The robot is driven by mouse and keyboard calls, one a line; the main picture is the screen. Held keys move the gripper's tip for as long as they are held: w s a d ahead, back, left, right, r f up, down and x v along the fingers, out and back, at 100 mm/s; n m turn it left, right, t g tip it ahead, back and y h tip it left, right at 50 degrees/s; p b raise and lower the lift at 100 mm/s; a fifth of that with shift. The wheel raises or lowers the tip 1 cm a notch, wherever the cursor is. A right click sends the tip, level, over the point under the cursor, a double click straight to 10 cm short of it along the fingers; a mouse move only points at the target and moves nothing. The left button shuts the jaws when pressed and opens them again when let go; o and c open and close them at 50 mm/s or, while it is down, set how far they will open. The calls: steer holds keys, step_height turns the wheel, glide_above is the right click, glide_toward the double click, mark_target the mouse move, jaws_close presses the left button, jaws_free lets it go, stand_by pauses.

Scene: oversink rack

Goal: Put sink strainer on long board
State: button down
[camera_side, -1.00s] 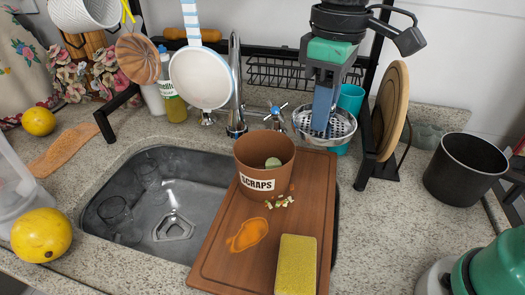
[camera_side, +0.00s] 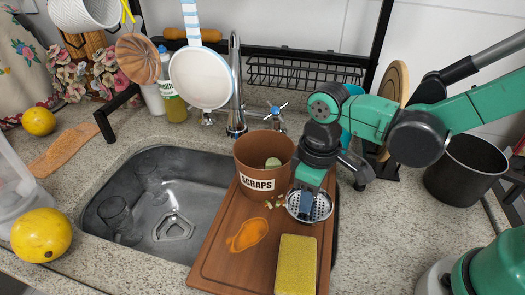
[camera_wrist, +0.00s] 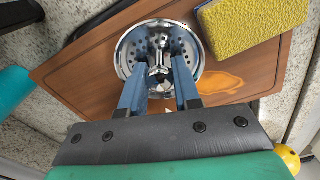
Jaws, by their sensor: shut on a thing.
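The sink strainer (camera_side: 323,208) is a round, shiny metal cup with holes; it also shows in the wrist view (camera_wrist: 128,58). My gripper (camera_side: 306,203) points down with its blue fingers closed on the strainer's centre knob (camera_wrist: 160,73). The fingers also show in the wrist view (camera_wrist: 160,88). The strainer is over the right part of the long board (camera_side: 215,262), a brown wooden board lying across the sink. It is level or nearly so. I cannot tell whether its underside touches the board. My gripper and wrist hide part of it.
On the board stand a brown scraps pot (camera_side: 262,160), left of the strainer, and a yellow sponge (camera_side: 296,265) in front. Food bits and an orange stain (camera_side: 247,235) lie between. The sink basin (camera_side: 150,220) is open at left. A black pot (camera_side: 462,165) stands right.

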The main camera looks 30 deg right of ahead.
steer(key=shift+f, duration=1.75)
steer(key=c, duration=0.6)
jaws_free()
steer(key=shift+f, duration=0.1)
step_height(320, 180, up, 12)
steer(key=shift+d+r, duration=0.1)
steer(key=d+m+t, duration=0.2)
steer(key=d, duration=0.1)
steer(key=d+m+t, duration=0.2)
steer(key=d, duration=0.1)
steer(key=d+m+t, duration=0.2)
steer(key=d+t, duration=0.1)
steer(key=d, duration=0.1)
steer(key=shift+w+d+f, duration=0.1)
steer(key=shift+w+f, duration=0.15)
